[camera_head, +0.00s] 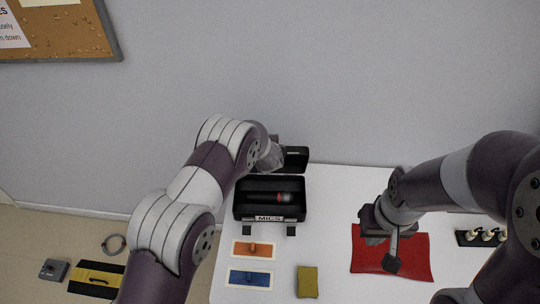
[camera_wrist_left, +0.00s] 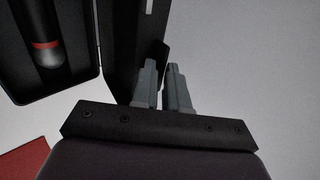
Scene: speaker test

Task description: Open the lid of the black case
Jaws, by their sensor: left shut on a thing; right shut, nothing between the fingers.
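The black case (camera_head: 238,200) stands on the white table with a "MICS" label on its front. Its inside shows, with a dark microphone with a red band (camera_head: 285,197) lying in it. The lid (camera_head: 296,155) stands raised at the back of the case; my left arm hides part of it. My left gripper (camera_head: 276,158) is at the lid. In the left wrist view, the left gripper (camera_wrist_left: 164,82) is shut on the edge of the lid (camera_wrist_left: 122,45), beside the open case (camera_wrist_left: 82,82). My right gripper (camera_head: 391,262) is shut and empty above the red cloth.
A red cloth (camera_head: 415,262) lies at the right of the table (camera_head: 335,215). An orange card (camera_head: 268,244), a blue card (camera_head: 262,279) and a yellow cloth (camera_head: 307,281) lie in front of the case. A black holder with white-topped pieces (camera_head: 481,237) is far right.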

